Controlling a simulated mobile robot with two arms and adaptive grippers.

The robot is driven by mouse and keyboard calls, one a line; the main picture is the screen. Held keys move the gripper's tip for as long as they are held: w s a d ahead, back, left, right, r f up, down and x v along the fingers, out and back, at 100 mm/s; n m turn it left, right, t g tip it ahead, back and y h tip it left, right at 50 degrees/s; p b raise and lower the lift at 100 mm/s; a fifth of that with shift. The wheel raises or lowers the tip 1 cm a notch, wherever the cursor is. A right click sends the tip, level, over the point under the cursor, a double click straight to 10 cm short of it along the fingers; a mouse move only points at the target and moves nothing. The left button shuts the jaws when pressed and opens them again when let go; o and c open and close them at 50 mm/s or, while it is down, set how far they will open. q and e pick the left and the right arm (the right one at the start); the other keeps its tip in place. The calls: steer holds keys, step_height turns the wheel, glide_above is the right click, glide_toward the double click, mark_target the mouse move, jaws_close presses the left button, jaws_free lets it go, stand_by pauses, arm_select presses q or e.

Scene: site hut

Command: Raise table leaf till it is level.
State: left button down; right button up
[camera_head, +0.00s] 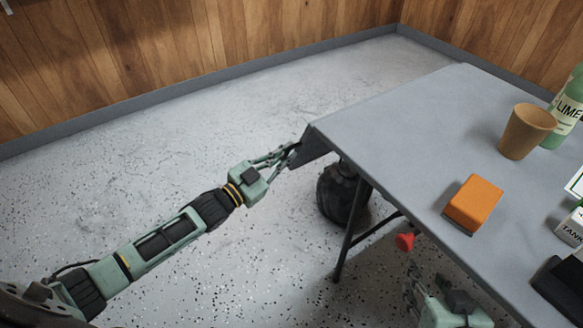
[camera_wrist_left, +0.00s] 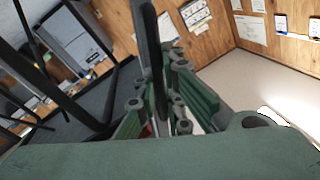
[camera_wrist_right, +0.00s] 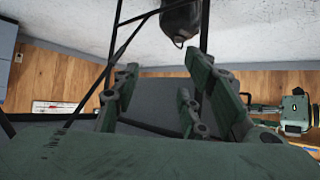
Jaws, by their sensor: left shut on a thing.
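The grey table (camera_head: 400,130) stands at the right of the head view. A dark piece of the table leaf (camera_head: 312,149) shows at its left corner, sloping down below the top; most of the leaf is hidden, so its exact angle is unclear. My left gripper (camera_head: 287,156) is shut on the leaf's edge. In the left wrist view, the leaf (camera_wrist_left: 151,50) is a thin dark panel between the fingers. My right gripper (camera_head: 425,290) is low, below the table's front edge. In the right wrist view, its fingers (camera_wrist_right: 165,95) are apart with nothing visibly held.
On the table are an orange block (camera_head: 474,203), a tan cup (camera_head: 525,132), a green bottle (camera_head: 568,110), and a white box (camera_head: 572,228). A red knob (camera_head: 404,242) shows below the table edge. A dark rounded object (camera_head: 342,193) sits on the floor behind the leg. Floor to the left is clear.

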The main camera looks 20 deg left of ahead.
arm_select(q)
steer(key=w+a+r+m+h, duration=0.1)
steer(key=w+a+r+m, duration=0.1)
steer(key=r+m, duration=0.4)
steer(key=w+a+r+m+h+p, duration=0.1)
steer(key=w+a+r+m+h, duration=0.1)
steer(key=r+m, duration=0.5)
steer(key=shift+w+a+r+m+g, duration=0.2)
steer(key=shift+a+m+g, duration=0.2)
steer(key=shift+a+m, duration=0.6)
arm_select(e)
steer(key=shift+s+d+f+g+h, duration=0.15)
steer(key=shift+s+d+f+g, duration=0.1)
steer(key=shift+s+f+g, duration=0.5)
steer(key=shift+s+d+f+g+h, duration=0.2)
steer(key=shift+s+f+g, duration=0.25)
steer(key=shift+s+f, duration=0.4)
arm_select(q)
steer(key=shift+d, duration=0.2)
arm_select(e)
steer(key=shift+s, duration=0.1)
arm_select(q)
steer(key=c, duration=2)
jaws_free()
steer(key=shift+s, duration=0.1)
steer(key=shift+o, duration=0.8)
steer(key=shift+f, duration=0.1)
steer(key=shift+s, duration=0.1)
